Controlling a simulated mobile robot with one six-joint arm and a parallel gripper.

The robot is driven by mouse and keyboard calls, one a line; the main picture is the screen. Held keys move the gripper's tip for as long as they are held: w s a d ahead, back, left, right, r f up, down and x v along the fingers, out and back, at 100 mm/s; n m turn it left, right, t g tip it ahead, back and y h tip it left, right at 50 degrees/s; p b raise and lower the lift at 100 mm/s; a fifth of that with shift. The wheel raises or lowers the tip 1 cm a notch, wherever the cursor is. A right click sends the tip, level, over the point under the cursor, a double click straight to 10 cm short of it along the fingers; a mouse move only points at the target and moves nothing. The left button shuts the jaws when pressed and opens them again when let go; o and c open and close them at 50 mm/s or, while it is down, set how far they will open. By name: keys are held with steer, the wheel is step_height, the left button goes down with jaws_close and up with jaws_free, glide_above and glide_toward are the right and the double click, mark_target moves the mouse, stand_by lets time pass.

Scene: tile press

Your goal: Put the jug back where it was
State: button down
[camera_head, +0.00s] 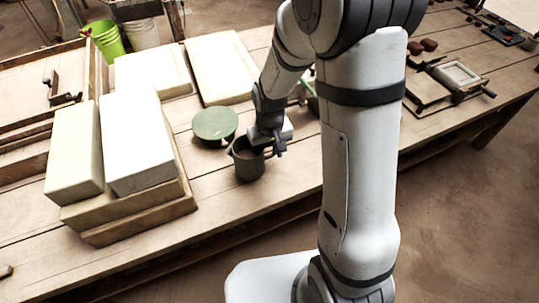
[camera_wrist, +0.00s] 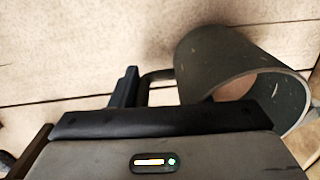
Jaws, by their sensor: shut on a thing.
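The jug (camera_head: 247,164) is a dark grey open-topped cup with a side handle. It is upright at the front part of the wooden table (camera_head: 225,195), just in front of a green round disc. I cannot tell whether its base touches the boards. My gripper (camera_head: 272,146) comes from the upper right and is shut on the jug's handle. In the wrist view the jug (camera_wrist: 225,65) shows at upper right with its open mouth facing right. The handle runs left to the dark finger of my gripper (camera_wrist: 136,88); the gripper body hides part of the jug.
The green disc (camera_head: 215,122) sits close behind the jug. Cream blocks (camera_head: 136,150) are stacked on boards at left, with pale slabs (camera_head: 218,68) behind. A green bucket (camera_head: 106,40) stands at the back. A tile frame (camera_head: 456,76) lies at right. Bare table lies left of the jug.

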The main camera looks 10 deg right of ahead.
steer(key=shift+f, duration=0.55)
steer(key=shift+f, duration=0.15)
steer(key=c, duration=0.8)
jaws_free()
step_height(320, 180, up, 12)
steer(key=p, duration=0.1)
steer(key=s+d+r+m+t, duration=0.1)
steer(key=s+d+r, duration=0.2)
steer(key=s, duration=0.4)
steer(key=s+d+r+m+t, duration=0.1)
steer(key=s+d+r, duration=0.3)
steer(key=s+r, duration=0.1)
steer(key=shift+s+r+m+t, duration=0.2)
steer(key=shift+s+m+t, duration=0.1)
steer(key=shift+s, duration=0.6)
